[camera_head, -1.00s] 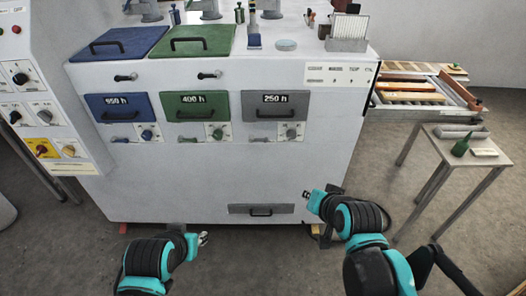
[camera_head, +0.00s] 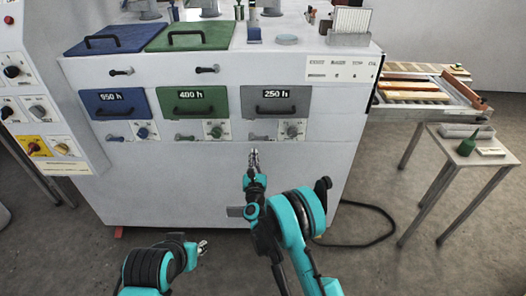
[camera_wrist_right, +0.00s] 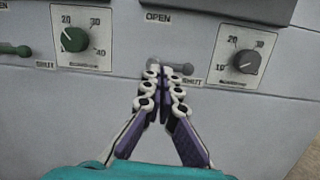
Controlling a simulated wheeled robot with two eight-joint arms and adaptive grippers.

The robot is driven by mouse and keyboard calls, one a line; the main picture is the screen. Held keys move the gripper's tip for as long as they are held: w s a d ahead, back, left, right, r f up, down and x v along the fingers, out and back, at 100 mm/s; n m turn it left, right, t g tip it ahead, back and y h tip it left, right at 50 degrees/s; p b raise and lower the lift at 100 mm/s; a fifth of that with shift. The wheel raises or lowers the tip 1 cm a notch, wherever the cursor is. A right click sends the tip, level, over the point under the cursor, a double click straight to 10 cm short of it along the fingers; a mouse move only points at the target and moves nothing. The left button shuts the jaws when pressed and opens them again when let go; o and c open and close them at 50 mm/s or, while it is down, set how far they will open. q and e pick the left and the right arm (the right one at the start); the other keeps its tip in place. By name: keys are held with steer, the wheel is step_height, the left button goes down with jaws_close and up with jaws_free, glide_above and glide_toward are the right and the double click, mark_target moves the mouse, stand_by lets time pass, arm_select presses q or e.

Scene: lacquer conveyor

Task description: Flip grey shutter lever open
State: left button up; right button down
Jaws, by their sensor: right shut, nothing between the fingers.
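The grey shutter lever (camera_head: 258,138) sits below the grey 250 h panel (camera_head: 275,101). In the right wrist view the lever (camera_wrist_right: 184,68) lies roughly level, its knob on the right above the SHUT label (camera_wrist_right: 192,82); the OPEN label (camera_wrist_right: 157,18) is higher up. My right gripper (camera_head: 254,153) is shut and empty, just below the lever. In the right wrist view its fingertips (camera_wrist_right: 165,70) overlap the lever's left part; I cannot tell whether they touch it. My left gripper (camera_head: 203,246) is low in front of the machine, away from the lever; its jaw state is unclear.
The grey dial (camera_head: 292,130) is right of the lever. The green lever (camera_head: 185,138) and green dial (camera_head: 214,131) are to its left. A small table (camera_head: 462,150) stands at the right. The white machine front below the levers is mostly clear.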

mark_target(259, 138)
step_height(259, 138, down, 9)
steer(key=s+d+m+h, duration=0.1)
steer(key=m+h, duration=0.1)
steer(key=m, duration=0.3)
steer(key=shift+s+r+m, duration=0.2)
steer(key=shift+s+m, duration=0.05)
steer(key=shift+m, duration=0.15)
steer(key=w+b, duration=0.1)
steer(key=w, duration=0.2)
steer(key=w+r+b, duration=0.1)
steer(key=w, duration=0.2)
steer(key=w+d+b, duration=0.1)
steer(key=w, duration=0.3)
steer(key=shift+r+b, duration=0.2)
steer(key=shift+b, duration=0.1)
steer(key=r, duration=0.1)
steer(key=d+r, duration=0.1)
steer(key=r+b, duration=0.1)
steer(key=r, duration=0.1)
steer(key=shift+d, duration=0.3)
